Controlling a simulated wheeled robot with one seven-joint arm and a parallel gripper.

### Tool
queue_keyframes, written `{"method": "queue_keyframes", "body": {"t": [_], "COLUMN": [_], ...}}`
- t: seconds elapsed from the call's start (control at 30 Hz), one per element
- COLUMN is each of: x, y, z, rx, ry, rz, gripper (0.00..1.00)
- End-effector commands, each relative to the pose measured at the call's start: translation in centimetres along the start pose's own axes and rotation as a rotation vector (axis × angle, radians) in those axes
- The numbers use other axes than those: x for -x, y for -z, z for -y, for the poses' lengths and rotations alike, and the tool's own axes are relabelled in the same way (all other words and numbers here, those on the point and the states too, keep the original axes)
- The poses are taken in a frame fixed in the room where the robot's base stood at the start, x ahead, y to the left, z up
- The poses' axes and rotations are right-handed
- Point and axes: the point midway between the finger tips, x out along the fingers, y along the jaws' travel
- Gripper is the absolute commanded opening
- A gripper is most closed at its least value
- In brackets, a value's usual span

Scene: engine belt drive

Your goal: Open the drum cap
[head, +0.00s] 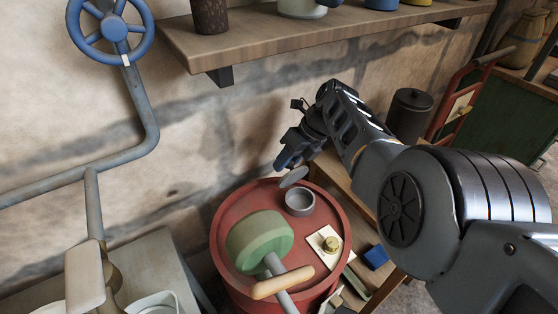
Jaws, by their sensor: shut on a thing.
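The red drum (228,215) stands below the shelf, its round top showing. Near the back of its top is a short grey round collar (300,203), its dark inside showing. A flat grey disc, which looks like the drum cap (293,178), is tilted above the collar's back left edge. Whether it still touches the collar or is hinged to it, I cannot tell. My gripper (287,164) reaches in from the upper right and is shut on the cap at its upper edge. The fingertips are small and dark, so the exact contact is hard to see.
A green round-headed tool with a wooden handle (260,240) lies on the drum top's front left. A white plate with a brass knob (326,242) is at the right. A wooden shelf (300,35) overhangs behind. A blue valve wheel (112,28) is upper left.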

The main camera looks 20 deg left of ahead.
Motion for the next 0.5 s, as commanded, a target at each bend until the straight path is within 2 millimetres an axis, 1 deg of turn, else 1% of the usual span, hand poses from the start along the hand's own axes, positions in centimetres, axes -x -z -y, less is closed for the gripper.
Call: {"method": "queue_keyframes", "body": {"t": [0.03,0.5], "x": [-0.66,-0.54], "y": [0.88,1.33], "z": [0.12,0.32], "rx": [-0.007,-0.016], "ry": [-0.006,-0.007], "rz": [-0.024,-0.047], "gripper": [0.0,0.0]}}
